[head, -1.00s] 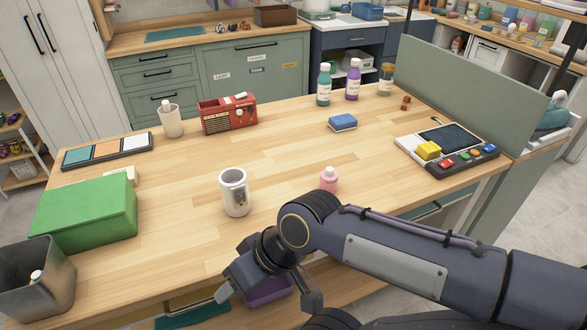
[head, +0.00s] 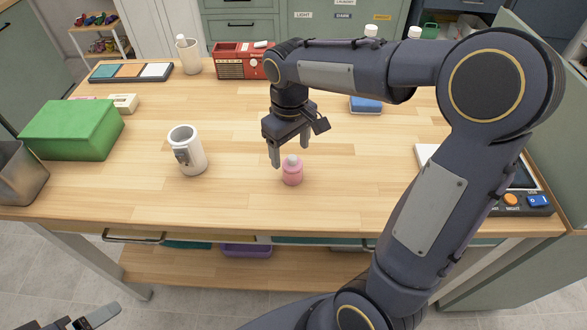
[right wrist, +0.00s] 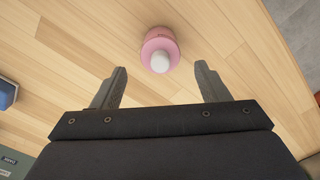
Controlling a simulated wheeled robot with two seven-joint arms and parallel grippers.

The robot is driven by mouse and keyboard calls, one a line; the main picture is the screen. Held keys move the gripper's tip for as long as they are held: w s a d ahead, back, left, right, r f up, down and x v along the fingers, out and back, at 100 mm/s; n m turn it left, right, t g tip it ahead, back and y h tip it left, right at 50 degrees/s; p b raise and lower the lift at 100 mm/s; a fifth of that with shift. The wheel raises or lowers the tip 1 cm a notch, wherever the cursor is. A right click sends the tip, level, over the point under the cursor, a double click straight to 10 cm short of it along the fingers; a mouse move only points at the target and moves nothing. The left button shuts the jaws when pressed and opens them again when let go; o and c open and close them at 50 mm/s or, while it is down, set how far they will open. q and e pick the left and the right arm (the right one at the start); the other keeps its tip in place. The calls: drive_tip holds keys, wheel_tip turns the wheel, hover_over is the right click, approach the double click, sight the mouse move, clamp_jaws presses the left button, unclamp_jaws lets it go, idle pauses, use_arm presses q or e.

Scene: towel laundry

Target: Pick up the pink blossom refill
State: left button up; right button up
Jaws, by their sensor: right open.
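The pink blossom refill is a small pink bottle (head: 292,174) with a pale cap, upright on the wooden table near its front edge. My right gripper (head: 290,154) points down just above and behind it, open and empty. In the right wrist view the pink bottle (right wrist: 160,46) lies ahead of the gap between the two spread fingers (right wrist: 161,72), apart from both. Part of my left gripper (head: 88,318) shows low at the left, away from the table; its jaws are not clear.
A white mug-like dispenser (head: 187,150) stands left of the bottle. A green box (head: 72,128) and metal bin (head: 20,172) are farther left. A blue sponge (head: 365,105) and a device with buttons (head: 525,200) are to the right. The table around the bottle is clear.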

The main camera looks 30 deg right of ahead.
sight(292, 157)
drive_tip(key=f, duration=0.2)
drive_tip(key=s+f, duration=0.1)
drive_tip(key=f, duration=0.1)
drive_tip(key=shift+w+f, duration=0.1)
drive_tip(key=shift+f, duration=0.35)
drive_tip(key=c, duration=1.1)
drive_tip(key=shift+r, duration=0.15)
